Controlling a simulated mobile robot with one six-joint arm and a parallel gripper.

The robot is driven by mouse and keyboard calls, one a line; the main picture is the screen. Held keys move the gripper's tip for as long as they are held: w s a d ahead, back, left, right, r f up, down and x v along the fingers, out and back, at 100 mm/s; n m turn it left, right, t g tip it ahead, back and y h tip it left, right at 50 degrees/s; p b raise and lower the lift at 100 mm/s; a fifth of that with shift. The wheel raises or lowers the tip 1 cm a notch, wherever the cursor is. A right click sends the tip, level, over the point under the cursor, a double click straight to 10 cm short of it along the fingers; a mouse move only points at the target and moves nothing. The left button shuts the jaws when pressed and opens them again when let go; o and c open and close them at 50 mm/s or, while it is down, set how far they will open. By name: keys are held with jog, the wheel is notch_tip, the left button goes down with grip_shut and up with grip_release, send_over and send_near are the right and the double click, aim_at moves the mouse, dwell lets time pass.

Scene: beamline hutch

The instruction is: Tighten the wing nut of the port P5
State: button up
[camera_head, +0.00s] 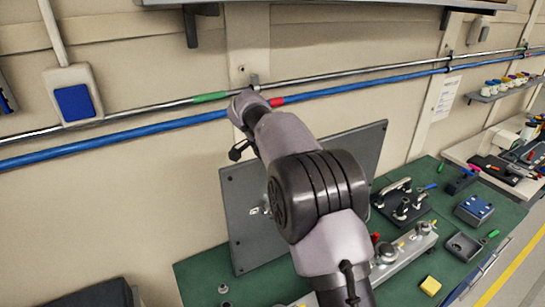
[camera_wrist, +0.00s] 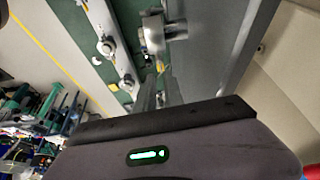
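A dark grey upright panel (camera_head: 240,215) stands at the back of the green bench, mostly behind my arm. It also shows at the right of the wrist view (camera_wrist: 215,50). A metal fitting (camera_wrist: 154,34) with a short cylinder to its right sits beside the panel, just beyond my fingertips. I cannot tell whether it is the wing nut of P5; no port label is readable. My gripper (camera_wrist: 160,82) points toward the fitting, its fingers close together. Whether they touch or hold anything is unclear. My arm hides the gripper in the head view.
A grey rail with round knobs (camera_head: 387,252) lies along the bench front. A black plate with metal handles (camera_head: 402,203), a blue box (camera_head: 473,209), a grey tray (camera_head: 463,246) and a yellow block (camera_head: 430,285) stand to the right. Wall pipes (camera_head: 340,88) run behind.

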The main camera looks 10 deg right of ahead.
jog(key=p+v, duration=0.2)
jog(key=v, duration=0.9)
